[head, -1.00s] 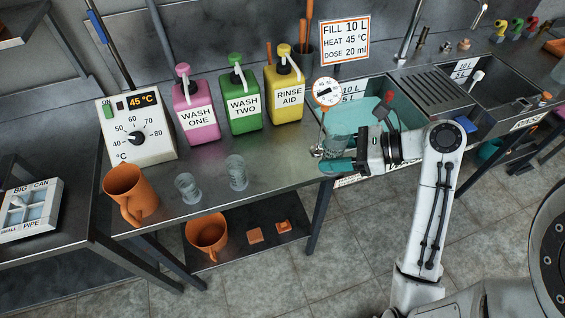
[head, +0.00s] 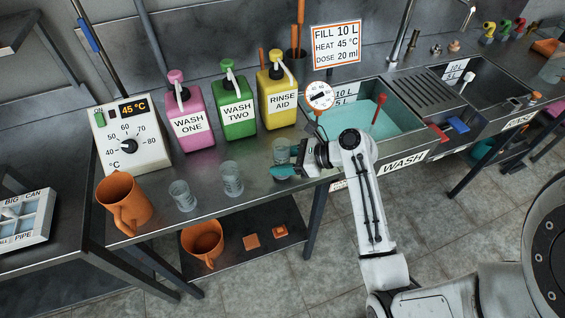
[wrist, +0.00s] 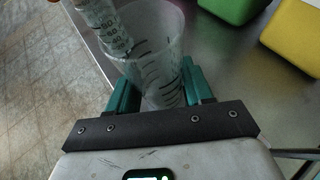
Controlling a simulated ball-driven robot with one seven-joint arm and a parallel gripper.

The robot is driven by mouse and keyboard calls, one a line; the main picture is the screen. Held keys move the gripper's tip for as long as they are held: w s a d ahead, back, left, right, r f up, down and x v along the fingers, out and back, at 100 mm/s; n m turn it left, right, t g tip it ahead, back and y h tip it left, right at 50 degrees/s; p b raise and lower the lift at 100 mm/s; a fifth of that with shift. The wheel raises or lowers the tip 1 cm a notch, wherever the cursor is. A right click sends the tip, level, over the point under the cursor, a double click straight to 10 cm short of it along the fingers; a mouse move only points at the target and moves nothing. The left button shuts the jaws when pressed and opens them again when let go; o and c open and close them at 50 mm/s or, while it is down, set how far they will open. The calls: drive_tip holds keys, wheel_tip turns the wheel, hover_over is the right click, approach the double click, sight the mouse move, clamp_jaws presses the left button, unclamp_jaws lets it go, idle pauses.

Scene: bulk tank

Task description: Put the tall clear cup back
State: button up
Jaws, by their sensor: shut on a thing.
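My gripper (head: 290,168) is shut on a clear cup (head: 281,148) at the right end of the steel counter, in front of the yellow bottle. In the wrist view the held clear cup (wrist: 156,50) has dark graduation marks and stands between the teal fingers of my gripper (wrist: 158,88). Whether its base touches the counter is unclear. Two other clear cups, one in the middle (head: 231,178) and one on the left (head: 183,195), stand on the counter. Part of a marked clear cup (wrist: 103,22) shows beyond the held one in the wrist view.
Pink (head: 190,122), green (head: 237,105) and yellow (head: 277,97) pump bottles line the back. An orange jug (head: 122,202) stands at the left front, below the dial box (head: 131,145). The wash basin (head: 400,118) with teal liquid lies right. The counter between cups and bottles is clear.

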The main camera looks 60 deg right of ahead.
drive_tip(key=shift+f, duration=0.55)
drive_tip(key=o, duration=1.1)
